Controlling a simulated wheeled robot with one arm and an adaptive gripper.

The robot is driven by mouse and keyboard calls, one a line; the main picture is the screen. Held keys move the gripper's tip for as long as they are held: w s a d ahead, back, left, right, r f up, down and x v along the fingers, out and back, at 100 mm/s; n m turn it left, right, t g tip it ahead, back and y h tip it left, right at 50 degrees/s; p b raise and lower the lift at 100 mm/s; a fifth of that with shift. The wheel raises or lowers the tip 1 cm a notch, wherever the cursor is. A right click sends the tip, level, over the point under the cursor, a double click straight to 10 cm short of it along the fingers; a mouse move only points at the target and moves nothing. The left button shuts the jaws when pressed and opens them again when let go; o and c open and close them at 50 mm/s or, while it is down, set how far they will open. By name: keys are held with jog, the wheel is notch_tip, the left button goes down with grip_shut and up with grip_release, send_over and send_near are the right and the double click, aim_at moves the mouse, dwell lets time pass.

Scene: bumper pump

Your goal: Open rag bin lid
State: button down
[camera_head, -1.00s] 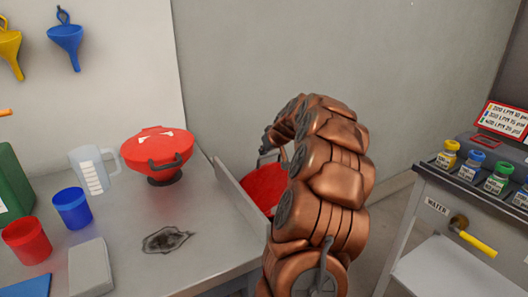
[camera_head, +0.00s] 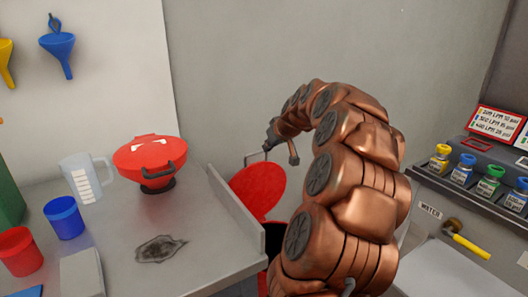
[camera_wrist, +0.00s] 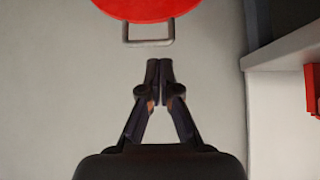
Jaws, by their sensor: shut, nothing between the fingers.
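The red round rag bin lid (camera_head: 258,188) stands tilted up behind the bench's side panel, with its grey wire handle (camera_head: 255,156) at the top. The dark bin opening (camera_head: 277,240) shows below it, partly hidden by my arm. My gripper (camera_head: 270,140) is beside the handle in the head view, small and partly hidden. In the wrist view my gripper (camera_wrist: 159,64) is shut and empty. The lid (camera_wrist: 160,8) and its handle (camera_wrist: 148,41) are just beyond the fingertips, with a visible gap.
A raised panel (camera_head: 235,215) edges the bench. A cart with bottles and a yellow-handled valve (camera_head: 465,240) stands at right.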

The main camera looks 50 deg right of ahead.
jog(key=shift+v, duration=0.95)
